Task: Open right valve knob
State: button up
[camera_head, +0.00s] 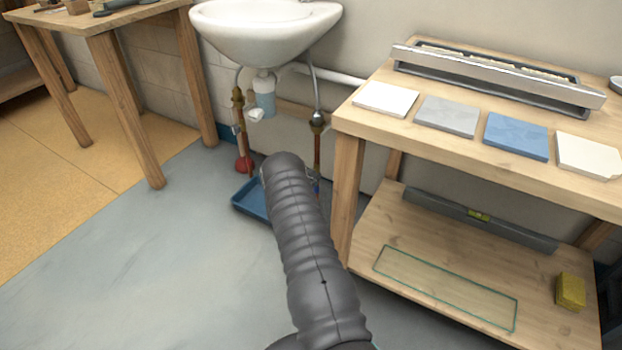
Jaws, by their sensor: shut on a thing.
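Under the white sink (262,30) two pipes run down the wall. The left pipe carries a red knob (243,165) low down. The right pipe (317,148) is copper coloured. A small bit of blue (317,186) shows low on it, beside my arm, and may be the right valve knob; the rest is hidden behind my arm. My dark ribbed arm reaches up from the bottom middle to the area below the sink. My gripper is hidden behind the arm, so its fingers and its contact with the knob cannot be seen.
A blue tray (250,199) lies on the floor under the sink, partly behind my arm. A wooden workbench (345,150) with tiles and a lower shelf stands close on the right. A wooden table (130,18) stands on the left. The grey floor at left is clear.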

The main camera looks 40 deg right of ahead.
jog(key=n+b, duration=0.2)
jog(key=shift+f+n, duration=0.15)
jog(key=shift+n, duration=0.15)
jog(key=n+b, duration=0.2)
jog(key=n, duration=0.2)
jog(key=shift+s+n, duration=0.1)
jog(key=shift+n, duration=0.2)
jog(key=n, duration=0.3)
jog(key=n+b, duration=0.1)
jog(key=shift+d+r, duration=0.1)
jog(key=shift+r, duration=0.15)
jog(key=shift+r+n, duration=0.1)
jog(key=shift+n, duration=2)
jog(key=o, duration=1.1)
jog(key=shift+s, duration=0.1)
jog(key=shift+o, duration=0.3)
